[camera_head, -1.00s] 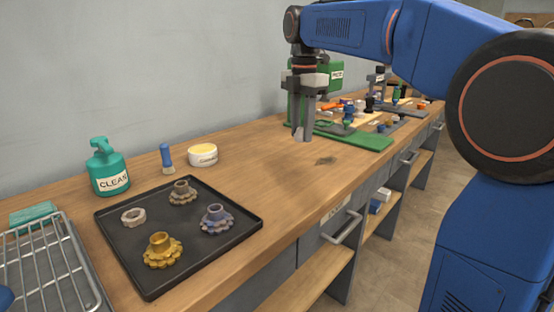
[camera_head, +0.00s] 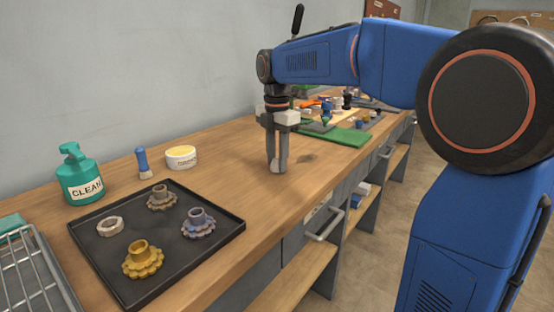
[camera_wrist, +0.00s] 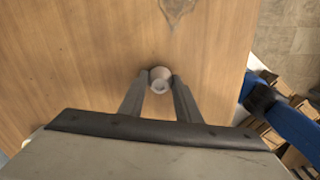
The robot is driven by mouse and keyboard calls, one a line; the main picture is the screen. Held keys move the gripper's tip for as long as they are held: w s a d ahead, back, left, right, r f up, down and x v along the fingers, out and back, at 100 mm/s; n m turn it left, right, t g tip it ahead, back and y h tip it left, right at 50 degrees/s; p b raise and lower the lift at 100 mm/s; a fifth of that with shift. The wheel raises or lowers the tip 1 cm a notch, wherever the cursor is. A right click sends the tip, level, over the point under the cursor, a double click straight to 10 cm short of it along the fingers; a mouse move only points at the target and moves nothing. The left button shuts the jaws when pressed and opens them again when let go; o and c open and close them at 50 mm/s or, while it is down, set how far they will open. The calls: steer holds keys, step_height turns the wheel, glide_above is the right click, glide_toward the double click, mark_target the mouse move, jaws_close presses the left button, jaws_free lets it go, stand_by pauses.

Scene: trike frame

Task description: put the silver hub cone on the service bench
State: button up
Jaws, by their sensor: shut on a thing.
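My gripper (camera_head: 277,168) points down over the wooden service bench (camera_head: 225,158), to the right of the black tray. It is shut on a small round silver piece, the silver hub cone (camera_wrist: 160,76), which shows between the fingertips in the wrist view. In the head view the cone (camera_head: 277,169) is a small pale shape at the fingertips, close to the bench top. I cannot tell whether it touches the wood.
The black tray (camera_head: 208,246) holds a gold, a blue-grey and a brown toothed part and a pale ring. A teal bottle (camera_head: 80,178), a brush (camera_head: 143,163) and a tub (camera_head: 181,158) stand behind. A green mat (camera_head: 345,137) lies beyond. Bare wood surrounds my gripper.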

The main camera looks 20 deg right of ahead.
mark_target(277, 159)
steer(key=shift+f, duration=0.15)
steer(key=o, duration=1.1)
step_height(277, 159, up, 12)
steer(key=s+d+f+m+t, duration=0.2)
steer(key=s+d+f+m, duration=0.2)
steer(key=s+f+m, duration=0.7)
steer(key=s+d+f+m+t, duration=0.2)
steer(key=s+f+m, duration=1)
steer(key=s, duration=0.7)
step_height(277, 159, down, 3)
steer(key=shift+s+d+r+t, duration=0.25)
steer(key=shift+d+t, duration=0.15)
steer(key=shift+d, duration=0.45)
